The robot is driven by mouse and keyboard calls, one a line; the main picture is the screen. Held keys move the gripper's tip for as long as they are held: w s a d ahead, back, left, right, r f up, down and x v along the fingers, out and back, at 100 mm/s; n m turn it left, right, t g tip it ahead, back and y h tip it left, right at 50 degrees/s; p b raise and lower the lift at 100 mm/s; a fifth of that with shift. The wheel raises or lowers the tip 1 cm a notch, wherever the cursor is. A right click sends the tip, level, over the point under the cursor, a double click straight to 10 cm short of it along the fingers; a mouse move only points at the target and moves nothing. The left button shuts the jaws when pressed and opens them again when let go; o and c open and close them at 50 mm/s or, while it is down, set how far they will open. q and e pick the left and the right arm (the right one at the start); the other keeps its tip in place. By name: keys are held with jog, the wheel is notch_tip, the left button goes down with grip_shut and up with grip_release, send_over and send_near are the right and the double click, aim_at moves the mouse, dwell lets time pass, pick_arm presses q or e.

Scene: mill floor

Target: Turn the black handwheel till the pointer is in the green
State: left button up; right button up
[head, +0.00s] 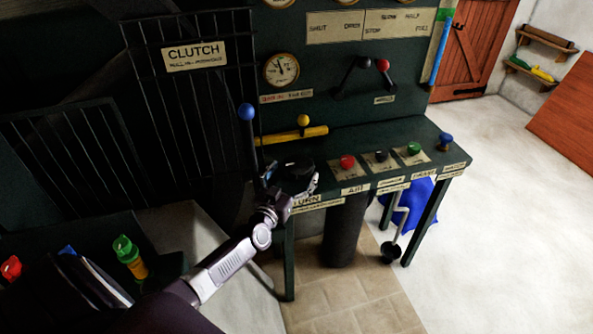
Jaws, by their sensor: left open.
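My left gripper (290,182) is open at the left front corner of the dark green control bench. A dark round shape (294,166), which looks like the black handwheel, is right at its fingers and partly hidden by them. I cannot tell whether they touch it. A round dial (282,69) with a dark pointer is on the panel above; its coloured zones are too small to read. A vertical strip (438,52) at the panel's right edge is blue with green near its top. My right gripper is not in view.
A blue-knobbed lever (246,113) stands close left of the gripper. A yellow bar (292,134) is behind it. Red (347,161), black (381,156) and green (414,149) buttons line the bench to the right. A barred guard (188,95) marked CLUTCH is at left. Floor at right is open.

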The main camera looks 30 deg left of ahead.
pick_arm(q)
jog(key=shift+w+a+f, duration=0.1)
jog(key=shift+w+a, duration=0.15)
jog(key=shift+w, duration=0.45)
jog(key=shift+w+d, duration=0.1)
jog(key=shift+w, duration=0.05)
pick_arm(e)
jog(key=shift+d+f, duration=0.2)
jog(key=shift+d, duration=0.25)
pick_arm(q)
jog(key=c, duration=1.2)
jog(key=shift+o, duration=0.2)
jog(key=shift+r+n+p, duration=0.3)
jog(key=shift+p, duration=0.15)
jog(key=shift+r+n+y+p, duration=0.2)
jog(key=shift+n+y+p, duration=0.3)
jog(key=shift+y+p, duration=0.65)
jog(key=shift+w+d+f+n+g+y+p, duration=0.1)
jog(key=shift+d+n+g+y+p, duration=0.05)
jog(key=shift+n+g+y+p, duration=0.9)
jog(key=shift+f+n+g+y, duration=0.15)
jog(key=shift+n+g+y, duration=0.35)
jog(key=shift+y, duration=0.8)
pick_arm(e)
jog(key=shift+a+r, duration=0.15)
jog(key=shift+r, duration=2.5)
